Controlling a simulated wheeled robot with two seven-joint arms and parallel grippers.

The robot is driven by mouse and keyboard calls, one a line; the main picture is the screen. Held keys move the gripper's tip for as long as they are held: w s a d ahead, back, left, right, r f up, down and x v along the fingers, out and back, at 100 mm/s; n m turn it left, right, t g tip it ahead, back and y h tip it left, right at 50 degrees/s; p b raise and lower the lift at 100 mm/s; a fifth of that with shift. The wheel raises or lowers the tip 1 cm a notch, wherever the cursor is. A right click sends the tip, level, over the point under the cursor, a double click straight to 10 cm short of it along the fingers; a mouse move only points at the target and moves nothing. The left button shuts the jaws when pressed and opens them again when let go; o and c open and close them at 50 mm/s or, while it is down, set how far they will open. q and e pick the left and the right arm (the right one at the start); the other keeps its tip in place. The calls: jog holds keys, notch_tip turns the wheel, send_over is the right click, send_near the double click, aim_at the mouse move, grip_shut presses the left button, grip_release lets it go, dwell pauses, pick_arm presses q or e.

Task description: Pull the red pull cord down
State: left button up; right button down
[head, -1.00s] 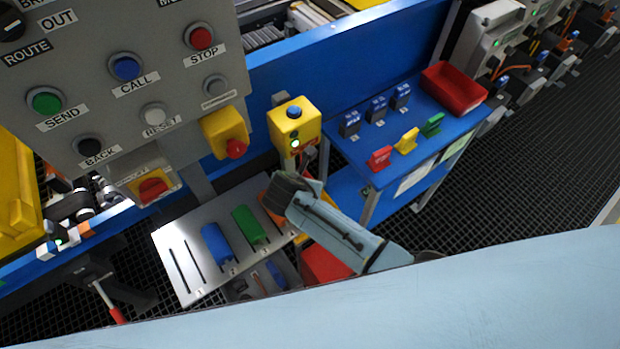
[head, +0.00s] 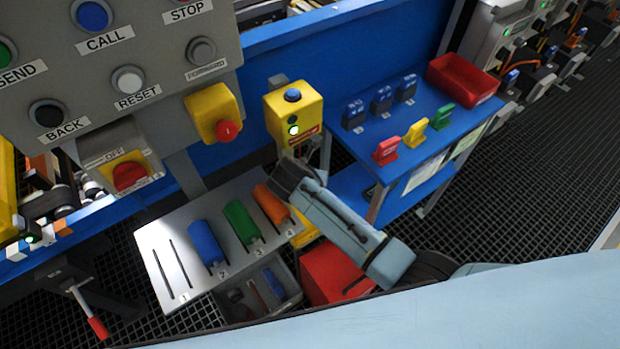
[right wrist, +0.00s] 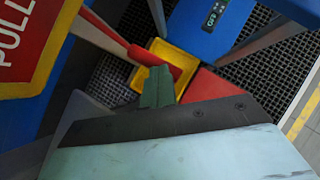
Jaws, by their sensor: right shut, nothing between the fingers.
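The yellow pull-cord box (head: 292,112) hangs beside the blue conveyor side in the head view, with a blue button on top and a lit green lamp. In the head view my right gripper (head: 297,162) is just below the box and hides the handle. My left gripper is not in view.
A grey control panel (head: 165,50) with buttons stands left. Below is a slotted metal plate (head: 160,235) with blue, green and orange pieces. A blue table (head: 450,115) with a red bin (head: 465,82) and small blocks is right. Red and yellow containers lie under the gripper.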

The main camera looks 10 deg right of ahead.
jog(key=shift+w+d+f, duration=0.1)
jog(key=shift+d, duration=0.05)
jog(key=s+f+p, duration=0.1)
jog(key=s+a+p, duration=0.1)
jog(key=shift+s+a+f, duration=0.2)
jog(key=shift+s+f, duration=0.15)
jog(key=shift+f, duration=0.05)
dwell(0.7)
